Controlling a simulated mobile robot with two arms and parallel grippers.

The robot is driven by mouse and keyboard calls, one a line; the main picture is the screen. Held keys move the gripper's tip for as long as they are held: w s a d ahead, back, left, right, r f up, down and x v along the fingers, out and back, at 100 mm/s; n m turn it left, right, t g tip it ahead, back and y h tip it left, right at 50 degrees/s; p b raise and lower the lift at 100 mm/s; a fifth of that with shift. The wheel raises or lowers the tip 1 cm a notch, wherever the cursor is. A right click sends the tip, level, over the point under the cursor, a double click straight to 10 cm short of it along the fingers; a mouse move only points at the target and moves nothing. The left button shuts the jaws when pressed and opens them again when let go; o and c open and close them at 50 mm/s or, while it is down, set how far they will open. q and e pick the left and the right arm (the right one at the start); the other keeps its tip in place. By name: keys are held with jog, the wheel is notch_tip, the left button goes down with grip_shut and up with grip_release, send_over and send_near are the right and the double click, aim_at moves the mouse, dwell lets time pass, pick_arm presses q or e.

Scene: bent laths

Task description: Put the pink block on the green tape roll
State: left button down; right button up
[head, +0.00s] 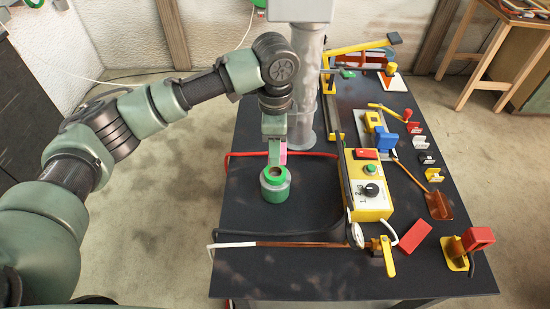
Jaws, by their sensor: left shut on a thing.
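The green tape roll (275,190) stands on the dark table toward its left side, with its round opening facing up. My left gripper (276,158) points down just above and behind the roll in the picture. It is shut on the pink block (283,154), which shows at the right side of the fingers. The fingers hide part of the block. I cannot tell whether the block touches the roll. My right gripper is not in view.
A yellow control box (369,198) stands right of the roll. A red rod (318,154) lies behind it, and a white-and-brown lath (285,244) lies in front. A red block (415,239) lies at the front right. The dark table (242,210) is bare left of the roll.

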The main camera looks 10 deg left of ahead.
aim_at(275, 172)
pick_arm(q)
jog(key=shift+f, duration=0.75)
jog(key=shift+f+p, duration=0.35)
jog(key=shift+f, duration=1.5)
jog(key=c, duration=0.9)
grip_release()
jog(key=shift+f, duration=0.1)
jog(key=shift+r, duration=0.55)
notch_tip(275, 172, up, 10)
jog(key=shift+d+f+b, duration=0.1)
jog(key=shift+f+b, duration=0.1)
jog(key=shift+b, duration=0.95)
jog(key=shift+r, duration=0.8)
